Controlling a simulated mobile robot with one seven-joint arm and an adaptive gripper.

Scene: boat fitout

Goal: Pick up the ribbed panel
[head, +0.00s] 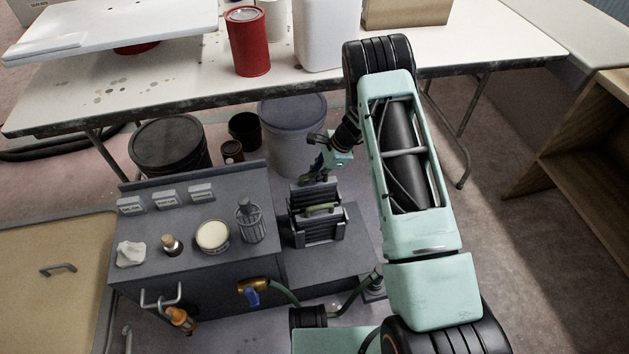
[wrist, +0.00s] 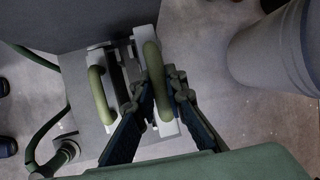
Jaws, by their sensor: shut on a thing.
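A dark ribbed panel (head: 301,197) stands upright at the back of a ribbed block on the low grey step. In the wrist view its green loop handle (wrist: 152,62) lies between the fingers of my gripper (wrist: 158,88), which are shut on it. My gripper (head: 313,177) comes down from behind in the head view. A second green handle (wrist: 98,95) sits beside it on the neighbouring ribbed part (head: 318,229), apart from the fingers. The panel's lower part is hidden, so I cannot tell whether it is still seated.
A grey bucket (head: 292,135) stands close behind my gripper. A green hose (head: 355,296) runs in front. A long table (head: 300,82) spans the back.

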